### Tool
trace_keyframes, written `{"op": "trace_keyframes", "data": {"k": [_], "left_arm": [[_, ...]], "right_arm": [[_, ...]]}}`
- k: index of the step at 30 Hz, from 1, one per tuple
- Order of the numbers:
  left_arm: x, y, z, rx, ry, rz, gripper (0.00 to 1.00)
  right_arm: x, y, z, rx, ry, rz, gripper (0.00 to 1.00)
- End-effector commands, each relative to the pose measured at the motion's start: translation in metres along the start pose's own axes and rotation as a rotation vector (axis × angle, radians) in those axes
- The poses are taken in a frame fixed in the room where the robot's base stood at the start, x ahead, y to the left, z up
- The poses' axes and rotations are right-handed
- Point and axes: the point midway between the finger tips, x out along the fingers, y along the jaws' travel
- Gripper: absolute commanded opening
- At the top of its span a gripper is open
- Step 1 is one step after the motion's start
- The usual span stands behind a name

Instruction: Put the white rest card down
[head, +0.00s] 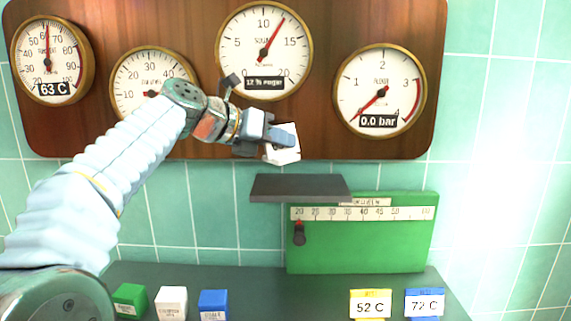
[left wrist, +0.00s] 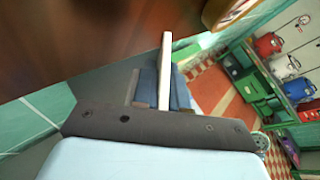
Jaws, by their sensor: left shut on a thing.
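My left gripper (head: 282,137) is shut on a white card (head: 284,156) and holds it up in front of the wooden gauge board, just above a dark grey shelf (head: 300,187). In the left wrist view the white card (left wrist: 165,72) shows as a thin upright strip between the blue-grey fingers. The fingers hide part of the card, and any writing on it cannot be read. The card is apart from the shelf in the picture. My right gripper is not in view.
The wooden board (head: 200,30) carries several round gauges. A green panel (head: 360,250) with a scale and slider stands below the shelf. On the dark counter (head: 260,300) are green, white and blue blocks at left, and 52 C and 72 C cards at right. The shelf top looks bare.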

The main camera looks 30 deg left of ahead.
Motion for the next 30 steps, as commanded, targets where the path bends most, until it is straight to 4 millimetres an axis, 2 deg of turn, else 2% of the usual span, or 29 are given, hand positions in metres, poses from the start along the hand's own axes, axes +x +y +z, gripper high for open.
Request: {"op": "trace_keyframes", "data": {"k": [8, 12, 26, 27, 30], "left_arm": [[0.027, 0.014, -0.013, -0.003, 0.002, -0.001, 0.00], [0.034, 0.021, -0.033, -0.002, 0.002, 0.002, 0.00], [0.038, 0.023, -0.042, 0.000, -0.001, 0.000, 0.00], [0.038, 0.023, -0.042, 0.001, -0.001, 0.000, 0.17], [0.038, 0.023, -0.042, 0.000, -0.001, 0.000, 0.32]], "right_arm": [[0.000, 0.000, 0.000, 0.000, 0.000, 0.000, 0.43], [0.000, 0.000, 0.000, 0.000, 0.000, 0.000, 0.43], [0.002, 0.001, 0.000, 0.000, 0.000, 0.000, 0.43], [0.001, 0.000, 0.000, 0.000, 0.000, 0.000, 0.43], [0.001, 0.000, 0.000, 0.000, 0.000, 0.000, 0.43]]}}
